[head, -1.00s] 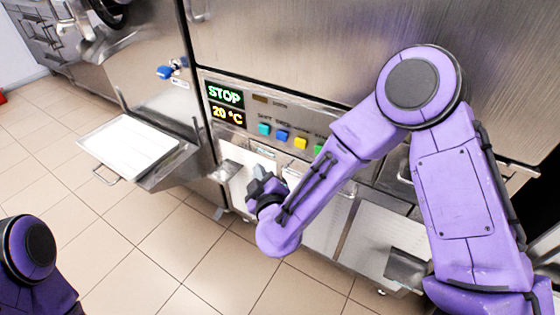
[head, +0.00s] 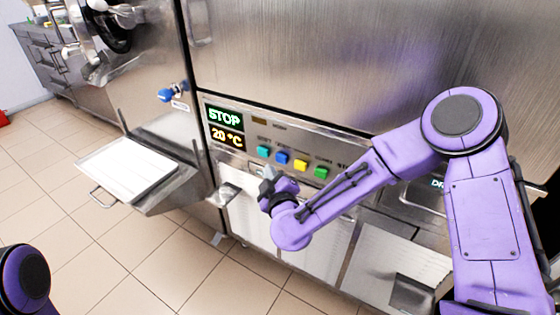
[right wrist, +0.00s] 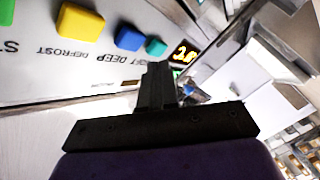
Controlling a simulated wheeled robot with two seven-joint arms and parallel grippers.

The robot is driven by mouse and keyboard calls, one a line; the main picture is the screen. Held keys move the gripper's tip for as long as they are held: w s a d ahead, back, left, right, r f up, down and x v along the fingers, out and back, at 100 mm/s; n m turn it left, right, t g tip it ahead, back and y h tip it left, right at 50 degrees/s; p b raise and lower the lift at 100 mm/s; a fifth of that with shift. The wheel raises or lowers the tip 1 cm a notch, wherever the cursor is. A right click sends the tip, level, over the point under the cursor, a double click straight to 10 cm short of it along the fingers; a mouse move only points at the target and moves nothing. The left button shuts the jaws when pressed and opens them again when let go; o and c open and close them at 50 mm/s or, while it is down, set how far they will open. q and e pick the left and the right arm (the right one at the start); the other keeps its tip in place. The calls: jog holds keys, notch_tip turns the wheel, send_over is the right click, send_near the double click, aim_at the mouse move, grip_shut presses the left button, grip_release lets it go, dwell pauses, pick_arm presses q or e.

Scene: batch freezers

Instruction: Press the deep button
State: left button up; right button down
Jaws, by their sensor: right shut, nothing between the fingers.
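The deep button is the blue button (head: 282,157) on the freezer's control panel, second in the row. It also shows in the right wrist view (right wrist: 129,38), with the word DEEP near it. My right gripper (head: 268,174) is shut and empty, just below the teal and blue buttons. In the right wrist view its closed fingertips (right wrist: 158,68) point toward the panel, below the blue and teal buttons. I see no contact with a button. Only a purple joint of my left arm shows at the lower left; its gripper is out of view.
The teal button (head: 263,151) is left of the blue one; the yellow button (head: 300,165) and green button (head: 321,173) are to the right. A display (head: 225,128) reads STOP and 20 °C. A white tray (head: 128,172) on a shelf juts out at the left.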

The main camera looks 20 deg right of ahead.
aim_at(278, 166)
jog(key=shift+w+d, duration=0.65)
jog(key=shift+d, duration=0.1)
jog(key=shift+w+d+r+p, duration=0.1)
jog(key=shift+r+p, duration=0.05)
jog(key=shift+p, duration=0.2)
dwell(1.2)
jog(key=shift+w+d, duration=0.1)
jog(key=shift+d, duration=0.1)
jog(key=shift+w+d+p, duration=0.3)
jog(key=shift+w+d, duration=0.05)
jog(key=shift+d, duration=0.05)
dwell(0.8)
dwell(0.3)
jog(key=shift+s+a, duration=0.6)
jog(key=shift+a, duration=0.1)
jog(key=shift+a, duration=0.1)
